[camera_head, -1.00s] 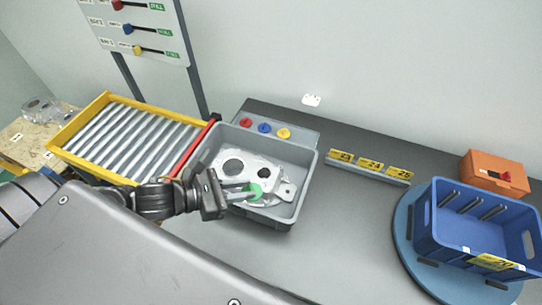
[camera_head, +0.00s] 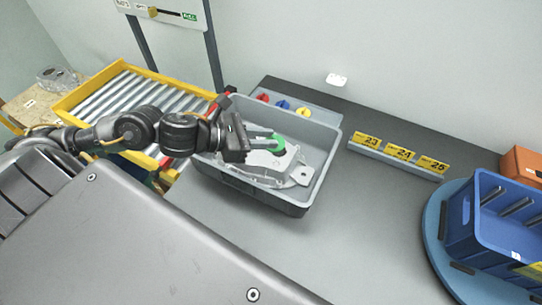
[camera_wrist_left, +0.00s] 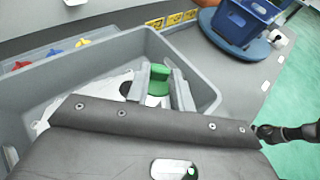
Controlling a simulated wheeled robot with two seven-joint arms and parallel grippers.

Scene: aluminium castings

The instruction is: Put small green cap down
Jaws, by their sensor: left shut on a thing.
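My left gripper (camera_head: 266,141) is shut on the small green cap (camera_head: 279,146), over the grey tray (camera_head: 262,195). A pale metal casting (camera_head: 300,176) lies in the tray under the cap and fingers. In the left wrist view, the green cap (camera_wrist_left: 159,74) shows between the two grey fingers of my left gripper (camera_wrist_left: 160,88). The dark hand hides part of the casting and tray. I cannot tell whether the cap touches the casting. My right gripper is not in view in the head view.
Red, blue and yellow knobs (camera_head: 283,105) sit on a grey strip behind the tray. A yellow-framed roller conveyor (camera_head: 73,98) stands left. Yellow number labels (camera_head: 400,152) stand on a rail at right. A blue crate (camera_head: 483,225) sits on a round turntable. The table between is clear.

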